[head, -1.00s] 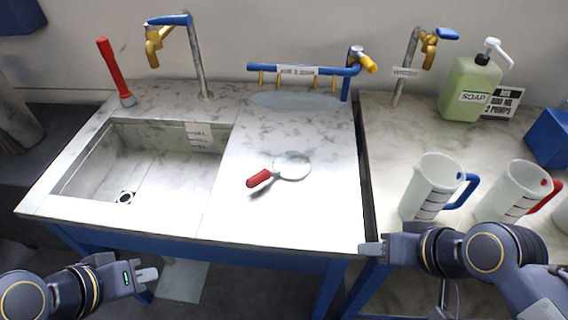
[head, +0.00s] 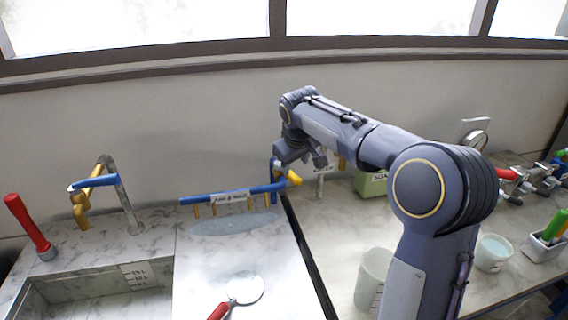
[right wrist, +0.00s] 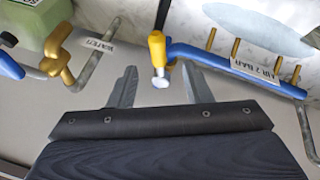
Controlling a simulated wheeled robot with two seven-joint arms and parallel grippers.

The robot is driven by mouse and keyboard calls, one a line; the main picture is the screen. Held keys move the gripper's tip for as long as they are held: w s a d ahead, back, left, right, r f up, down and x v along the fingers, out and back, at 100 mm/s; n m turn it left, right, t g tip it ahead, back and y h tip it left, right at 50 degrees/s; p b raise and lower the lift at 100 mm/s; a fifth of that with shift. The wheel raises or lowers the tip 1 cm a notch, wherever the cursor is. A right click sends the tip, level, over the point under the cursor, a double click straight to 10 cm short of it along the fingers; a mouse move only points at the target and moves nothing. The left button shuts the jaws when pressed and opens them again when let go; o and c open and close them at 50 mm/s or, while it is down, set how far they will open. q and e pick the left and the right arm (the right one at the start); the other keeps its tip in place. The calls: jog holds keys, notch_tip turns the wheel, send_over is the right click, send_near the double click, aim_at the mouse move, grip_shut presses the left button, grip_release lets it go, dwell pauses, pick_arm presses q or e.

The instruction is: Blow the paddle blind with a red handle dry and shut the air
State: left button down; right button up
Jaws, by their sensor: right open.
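The paddle blind (head: 245,288) lies flat on the marble counter, a pale round disc with a red handle (head: 218,312) cut by the bottom edge of the head view. Behind it, the blue air bar (head: 232,196) with brass nozzles and a label runs along the wall. Its yellow valve handle (head: 293,180) is at the bar's right end. My right gripper (head: 297,152) is over this valve. In the right wrist view my open right gripper (right wrist: 160,88) has its fingers either side of the valve's pale end, with the yellow handle (right wrist: 157,48) just beyond. My left gripper is out of view.
A sink (head: 85,295) with a brass-and-blue tap (head: 92,188) and a red-handled tool (head: 28,225) are at left.

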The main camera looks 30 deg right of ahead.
aim_at(294, 175)
jog(key=x, duration=0.2)
jog(key=p+x, duration=0.1)
jog(key=x, duration=0.5)
jog(key=shift+w+d+r, duration=0.15)
jog(key=shift+w, duration=0.15)
grip_shut()
